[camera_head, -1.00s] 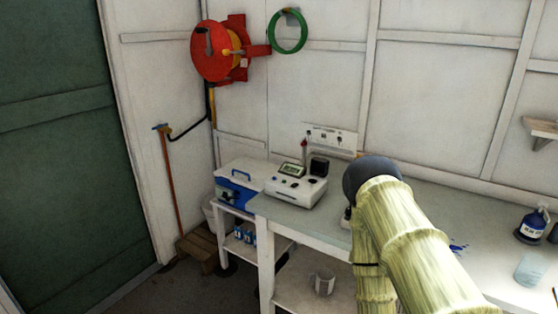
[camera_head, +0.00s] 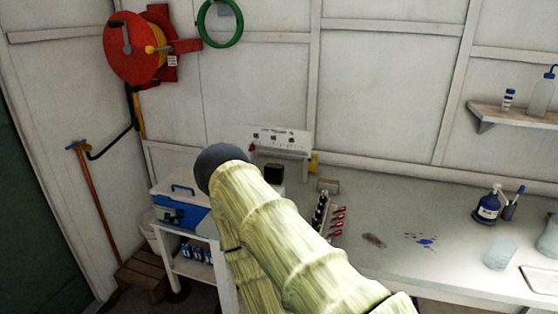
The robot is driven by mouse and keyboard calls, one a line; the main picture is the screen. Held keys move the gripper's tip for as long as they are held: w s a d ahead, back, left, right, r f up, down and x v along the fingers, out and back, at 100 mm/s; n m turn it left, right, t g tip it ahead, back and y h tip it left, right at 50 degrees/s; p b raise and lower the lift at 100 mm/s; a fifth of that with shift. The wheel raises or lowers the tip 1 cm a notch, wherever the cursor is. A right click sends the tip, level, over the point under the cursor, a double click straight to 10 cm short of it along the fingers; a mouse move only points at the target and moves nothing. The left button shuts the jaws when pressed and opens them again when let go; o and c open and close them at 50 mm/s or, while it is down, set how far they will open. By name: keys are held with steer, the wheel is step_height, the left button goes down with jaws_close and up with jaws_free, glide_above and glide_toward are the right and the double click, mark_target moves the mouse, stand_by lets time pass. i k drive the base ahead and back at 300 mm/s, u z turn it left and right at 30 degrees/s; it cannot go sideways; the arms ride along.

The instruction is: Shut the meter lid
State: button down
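The meter is mostly hidden behind my arm on the left part of the bench. Only a small black piece (camera_head: 273,173) shows past my arm, seemingly the meter's lid. It stands up above the bench in front of the wall panel. I cannot tell the lid's exact angle. My arm crosses the lower middle of the view, with its dark rounded joint in front of the meter's place. My gripper is not in view.
A blue and white cooler box (camera_head: 181,204) stands left of my arm. A shelf (camera_head: 510,115) juts out at right.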

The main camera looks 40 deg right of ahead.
mark_target(273, 173)
steer(key=z, duration=0.05)
steer(key=i, duration=0.1)
steer(key=z, duration=1)
